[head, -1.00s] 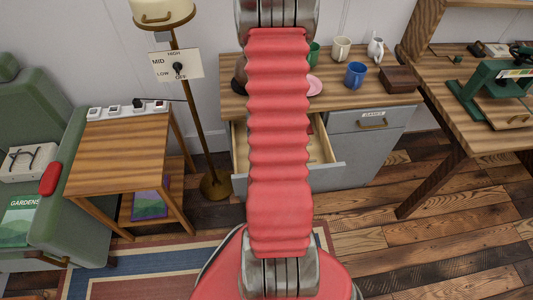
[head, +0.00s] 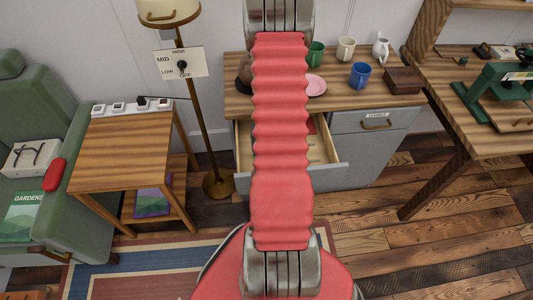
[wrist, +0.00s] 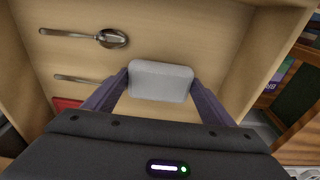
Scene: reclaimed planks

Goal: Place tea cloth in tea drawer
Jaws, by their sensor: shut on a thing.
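The open drawer (head: 326,153) of the grey cabinet is partly hidden behind my red arm in the head view. In the wrist view its pale wooden floor (wrist: 190,35) lies below my gripper (wrist: 160,82). My gripper is shut on a light grey, rounded, folded-looking pad, which I take to be the tea cloth (wrist: 160,80). The cloth is over the drawer's interior; I cannot tell whether it touches the floor. My gripper is hidden in the head view.
Two spoons, one upper (wrist: 85,35) and one lower (wrist: 75,78), and a red item (wrist: 66,103) lie in the drawer's left part. Mugs, including a blue one (head: 360,75), and a brown box (head: 404,80) stand on the cabinet. A closed drawer (head: 375,121) is beside the open one.

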